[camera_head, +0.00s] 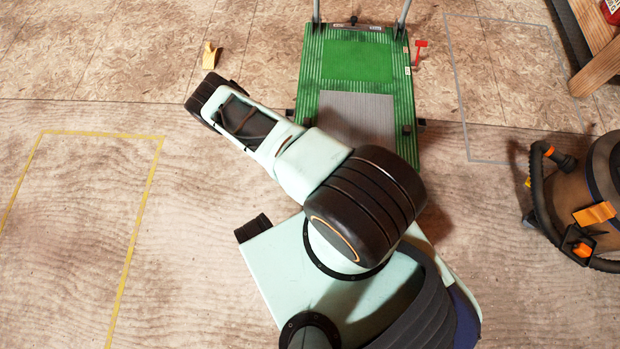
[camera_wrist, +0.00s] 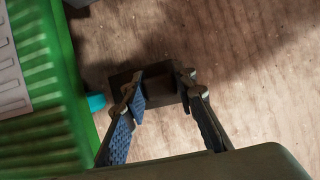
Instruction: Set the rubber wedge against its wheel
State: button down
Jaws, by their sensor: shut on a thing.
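The dark rubber wedge (camera_wrist: 158,88) is between the fingertips of my gripper (camera_wrist: 163,84) in the wrist view, and the gripper is shut on it. Behind it is bare wooden floor; I cannot tell whether the wedge touches the floor. The green deck (camera_wrist: 45,130) is just left of the gripper, with a small cyan part (camera_wrist: 96,102) at its edge. In the head view the same green cart (camera_head: 358,58) stands at top centre. My arm hides the gripper and wedge there. No wheel is clearly visible.
A yellow block (camera_head: 210,57) lies on the floor left of the cart, and a red tag (camera_head: 420,50) stands at its right. A vacuum (camera_head: 595,205) with a black hose is at the right. The yellow-outlined floor area (camera_head: 75,240) at left is clear.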

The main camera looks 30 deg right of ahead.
jog(key=shift+f, duration=1.1)
jog(key=shift+a+f+b, duration=0.1)
jog(key=shift+f+b, duration=0.1)
jog(key=shift+b, duration=0.25)
jog(key=c, duration=1.6)
grip_release()
jog(key=shift+r, duration=0.2)
jog(key=p+v, duration=0.4)
jog(key=v, duration=0.8)
jog(key=shift+p, duration=0.3)
